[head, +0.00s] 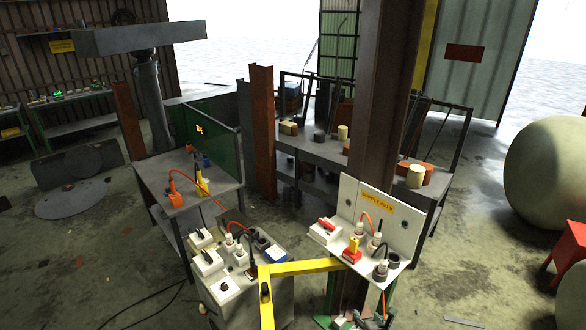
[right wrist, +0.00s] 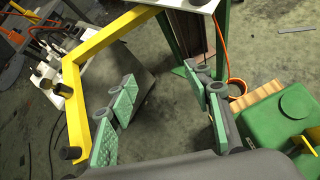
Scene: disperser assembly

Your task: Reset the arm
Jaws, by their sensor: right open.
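My right gripper (head: 352,321) shows at the bottom edge of the head view, partly cut off, in front of the right-hand panel bench. In the right wrist view my right gripper (right wrist: 168,92) has its two green-padded fingers wide apart, with only floor between them. It holds nothing. My left gripper is not seen in either view.
A yellow frame bar (head: 305,267) runs between the left bench and the white-backed panel (head: 380,215); it is close beside the fingers in the right wrist view (right wrist: 75,105). Plugs and cables crowd both benches. A green box (right wrist: 275,120) lies right of the fingers.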

